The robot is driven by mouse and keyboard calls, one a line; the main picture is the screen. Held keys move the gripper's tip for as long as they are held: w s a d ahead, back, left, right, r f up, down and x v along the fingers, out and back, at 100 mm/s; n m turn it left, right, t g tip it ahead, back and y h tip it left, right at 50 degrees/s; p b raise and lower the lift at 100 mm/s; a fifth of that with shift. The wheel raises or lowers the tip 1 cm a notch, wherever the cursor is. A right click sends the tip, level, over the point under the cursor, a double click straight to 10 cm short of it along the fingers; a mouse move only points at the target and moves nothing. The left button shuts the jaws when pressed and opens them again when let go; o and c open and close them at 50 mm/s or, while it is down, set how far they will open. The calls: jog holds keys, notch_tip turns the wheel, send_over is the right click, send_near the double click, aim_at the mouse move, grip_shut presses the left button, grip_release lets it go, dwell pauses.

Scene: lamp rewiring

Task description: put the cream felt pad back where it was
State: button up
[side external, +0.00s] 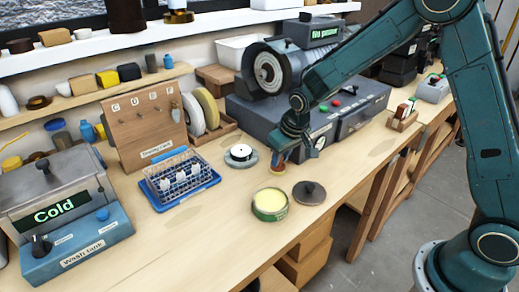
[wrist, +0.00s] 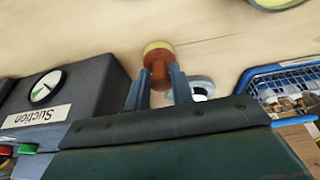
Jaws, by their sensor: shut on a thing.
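My gripper (side external: 289,154) is over the bench, between the grey suction machine and an open round tin (side external: 270,205). It is shut on a small reddish-brown knob with a cream-yellow end, which I take to be the cream felt pad (side external: 277,169). In the wrist view the pad (wrist: 158,46) sticks out past the fingertips of my gripper (wrist: 157,78), cream end outward. In the side view the cream end points down, close to the bench top; I cannot tell if it touches. The tin holds a pale yellow filling.
A grey dish with a white disc (side external: 241,154) lies left of my gripper. A dark round lid (side external: 309,193) lies right of the tin. A wire basket in a blue tray (side external: 182,183) stands left. The suction machine (side external: 318,135) stands behind.

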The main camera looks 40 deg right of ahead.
jog(key=shift+f, duration=0.1)
jog(key=o, duration=1)
jog(key=v, duration=1.2)
